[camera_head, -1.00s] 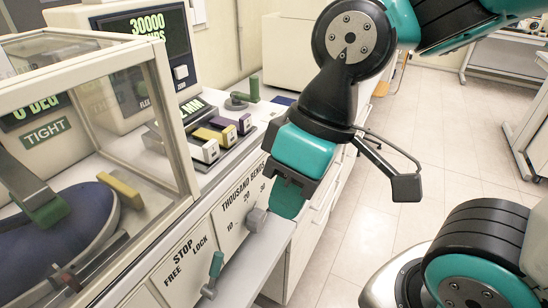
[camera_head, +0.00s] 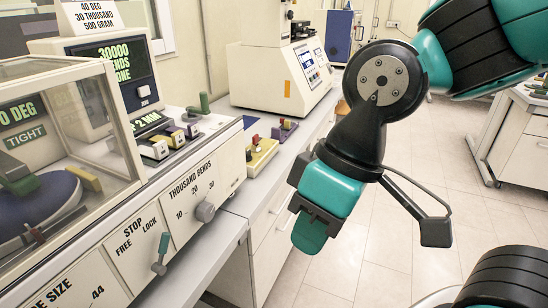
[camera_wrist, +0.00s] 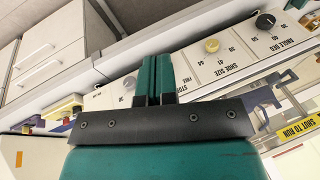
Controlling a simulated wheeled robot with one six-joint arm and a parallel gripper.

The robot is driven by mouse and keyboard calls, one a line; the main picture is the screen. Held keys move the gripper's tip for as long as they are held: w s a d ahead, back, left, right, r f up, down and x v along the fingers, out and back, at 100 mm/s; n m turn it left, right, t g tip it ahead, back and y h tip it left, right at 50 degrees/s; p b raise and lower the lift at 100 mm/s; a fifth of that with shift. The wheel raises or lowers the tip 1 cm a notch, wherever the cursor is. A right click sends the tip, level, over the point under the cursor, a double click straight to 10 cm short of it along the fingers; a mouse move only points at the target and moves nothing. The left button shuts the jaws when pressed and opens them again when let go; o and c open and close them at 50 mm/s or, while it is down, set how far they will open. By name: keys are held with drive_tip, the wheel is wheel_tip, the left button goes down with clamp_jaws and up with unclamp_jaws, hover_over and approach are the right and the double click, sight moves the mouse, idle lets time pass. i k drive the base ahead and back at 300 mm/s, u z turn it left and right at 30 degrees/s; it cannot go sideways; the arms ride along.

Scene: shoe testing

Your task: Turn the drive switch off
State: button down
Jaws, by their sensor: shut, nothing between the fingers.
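No switch with a readable "drive" label shows. The bending machine's front panel (camera_head: 190,225) stands left of my gripper (camera_head: 310,236). A green-tipped lever (camera_head: 161,252) sits under the words STOP, FREE and LOCK. A grey knob (camera_head: 205,212) sits by the THOUSAND BENDS scale. My gripper is shut and empty, pointing down, apart from the panel. In the wrist view its green fingers (camera_wrist: 154,78) are together and hide part of the panel.
A clear guard box (camera_head: 65,170) covers a blue shoe (camera_head: 45,208). Yellow and purple fixtures with red parts (camera_head: 262,153) lie on the counter near a white instrument (camera_head: 285,75). Drawers are below the counter.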

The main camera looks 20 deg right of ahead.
sight(248, 156)
drive_tip(key=k, duration=0.55)
drive_tip(key=z, duration=0.55)
drive_tip(key=i, duration=1.55)
drive_tip(key=u, duration=0.75)
